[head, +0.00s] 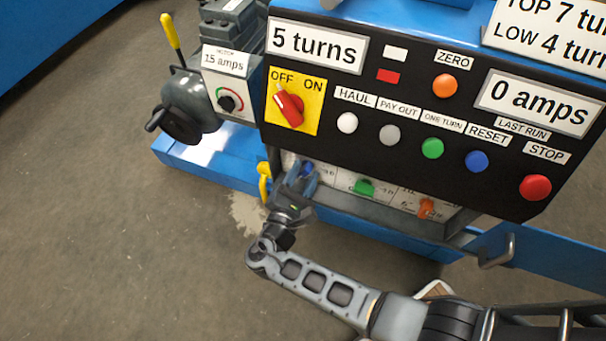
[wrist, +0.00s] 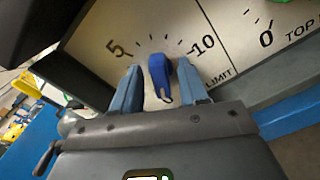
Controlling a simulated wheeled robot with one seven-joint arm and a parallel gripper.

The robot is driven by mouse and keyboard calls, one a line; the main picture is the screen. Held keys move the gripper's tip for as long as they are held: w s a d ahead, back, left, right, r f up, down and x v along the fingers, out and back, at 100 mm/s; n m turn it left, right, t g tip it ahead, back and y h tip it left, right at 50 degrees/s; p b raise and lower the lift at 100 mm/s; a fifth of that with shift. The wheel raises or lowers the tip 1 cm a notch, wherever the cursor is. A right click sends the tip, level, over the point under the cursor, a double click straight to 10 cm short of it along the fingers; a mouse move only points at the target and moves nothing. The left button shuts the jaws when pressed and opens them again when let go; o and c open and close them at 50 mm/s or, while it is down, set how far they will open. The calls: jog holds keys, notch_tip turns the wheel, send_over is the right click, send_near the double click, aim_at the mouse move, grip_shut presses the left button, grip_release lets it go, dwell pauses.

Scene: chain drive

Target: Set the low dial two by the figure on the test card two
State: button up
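A blue dial knob (wrist: 160,75) is on a pale scale plate (wrist: 215,15) in the wrist view, with figures 5 and 10 beside it. The word LIMIT shows in part on its plate. My gripper (wrist: 160,67) is open around the blue knob, with a finger on each side and a thin gap at each. In the head view my gripper (head: 301,170) largely covers this knob. A green dial (head: 364,187) and an orange dial (head: 427,208) sit to its right. The test card (head: 550,30), cut off at the top right, reads TOP 7 and LOW 4.
Above the dials is a black panel (head: 400,75) reading 5 turns and 0 amps, with a red OFF/ON switch (head: 289,105), several push buttons and a red stop button (head: 535,187). Open floor lies at left.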

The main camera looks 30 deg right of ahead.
grip_shut()
jog(key=shift+f+m+b, duration=0.1)
jog(key=shift+m+b, duration=0.2)
jog(key=shift+m, duration=0.1)
jog(key=m+b, duration=0.2)
jog(key=m, duration=0.1)
jog(key=shift+f+m, duration=0.15)
jog(key=shift+m, duration=0.25)
jog(key=m+b, duration=0.4)
jog(key=m, duration=0.1)
jog(key=shift+s+d+f, duration=0.1)
jog(key=shift+f, duration=0.05)
jog(key=m+b, duration=0.2)
jog(key=m, duration=0.1)
jog(key=m+b, duration=0.2)
jog(key=b, duration=0.1)
jog(key=shift+f+m, duration=0.2)
jog(key=shift+m, duration=0.2)
jog(key=m+b, duration=0.2)
jog(key=shift+m, duration=0.4)
jog(key=shift+m+b, duration=0.6)
jog(key=shift+b, duration=0.2)
jog(key=shift+r+m, duration=0.15)
jog(key=shift+m, duration=0.15)
